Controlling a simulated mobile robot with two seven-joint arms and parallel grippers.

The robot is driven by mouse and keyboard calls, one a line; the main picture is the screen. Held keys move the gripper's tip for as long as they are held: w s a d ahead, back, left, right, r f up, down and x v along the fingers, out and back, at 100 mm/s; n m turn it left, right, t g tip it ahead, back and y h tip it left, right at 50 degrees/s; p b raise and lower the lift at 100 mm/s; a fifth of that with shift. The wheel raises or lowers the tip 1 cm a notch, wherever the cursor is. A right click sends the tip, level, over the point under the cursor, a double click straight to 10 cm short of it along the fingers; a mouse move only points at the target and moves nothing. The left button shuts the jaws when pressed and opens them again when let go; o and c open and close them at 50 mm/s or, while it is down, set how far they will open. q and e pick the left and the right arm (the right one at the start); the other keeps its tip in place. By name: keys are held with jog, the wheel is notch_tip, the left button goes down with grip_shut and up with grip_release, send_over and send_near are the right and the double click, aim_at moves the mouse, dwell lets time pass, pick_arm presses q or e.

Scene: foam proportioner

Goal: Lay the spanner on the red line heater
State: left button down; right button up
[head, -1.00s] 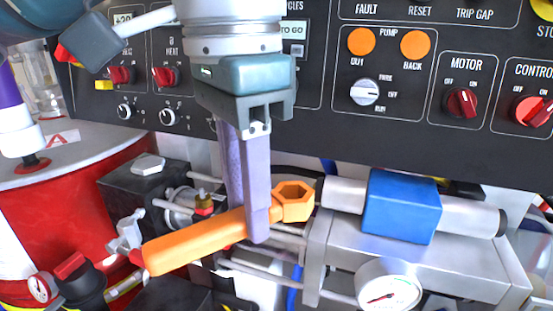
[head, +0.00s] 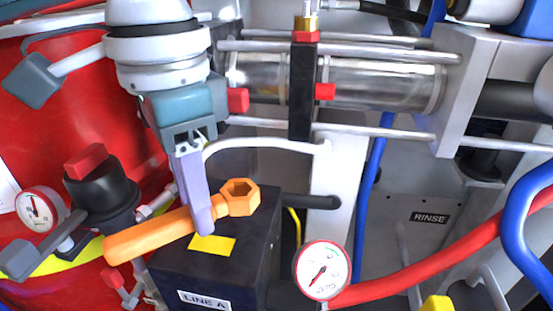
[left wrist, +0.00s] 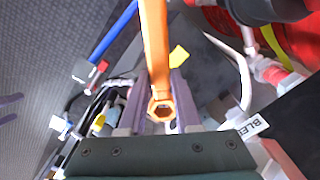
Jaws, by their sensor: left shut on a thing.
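My left gripper (head: 202,218) is shut on the orange spanner (head: 150,234), near its hexagonal ring end. The spanner lies across the head view, ring end to the right, handle out to the left. It is over or close above a black box (head: 217,270) with a yellow patch on top and a LINE A label in front. I cannot tell whether it touches. No heater is labelled as such; this box beside the red drum may be it. The left wrist view shows the spanner (left wrist: 155,40) between both fingers. My right gripper is not in view.
A red drum (head: 60,110) with a black valve (head: 103,195) and a gauge (head: 36,210) stands left. A metal cylinder with rods (head: 385,85) lies behind. Another gauge (head: 323,270), a red hose (head: 430,270) and a blue hose (head: 525,215) are to the right.

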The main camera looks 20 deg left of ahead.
aim_at(210, 262)
pick_arm(q)
notch_tip(210, 262, down, 3)
jog(key=shift+d+r+b, duration=0.1)
jog(key=shift+r+b, duration=0.05)
jog(key=shift+b, duration=0.2)
notch_tip(210, 262, down, 4)
jog(key=shift+f+b, duration=0.15)
jog(key=shift+b, duration=0.85)
jog(key=c, duration=0.6)
grip_release()
